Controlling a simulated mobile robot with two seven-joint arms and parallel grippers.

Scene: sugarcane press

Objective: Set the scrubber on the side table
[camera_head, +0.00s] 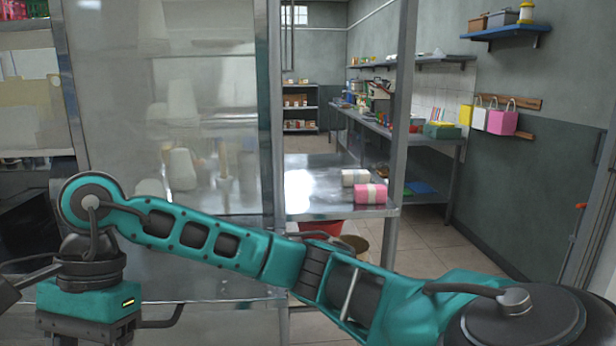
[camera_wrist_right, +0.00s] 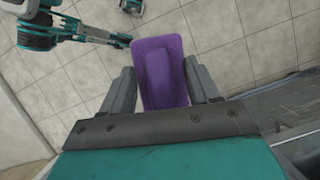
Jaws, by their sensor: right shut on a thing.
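In the right wrist view, a purple scrubber (camera_wrist_right: 160,62) is held between the two grey fingers of my right gripper (camera_wrist_right: 163,88). The gripper is shut on it, and the scrubber juts out past the fingertips, with tiled floor visible below. In the head view my teal arm crosses the lower part of the picture; the scrubber and the gripper's fingers are not visible there. A steel table (camera_head: 310,205) stands mid-picture behind the arm; I cannot tell whether it is the side table. My left gripper is not in view.
A white package (camera_head: 354,177) and a pink package (camera_head: 370,193) sit at the table's right side. A metal post (camera_head: 397,120) rises there. A transparent panel (camera_head: 160,110) fills the left. A red bucket (camera_head: 322,227) is beneath the table. Open floor (camera_head: 440,255) lies to the right.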

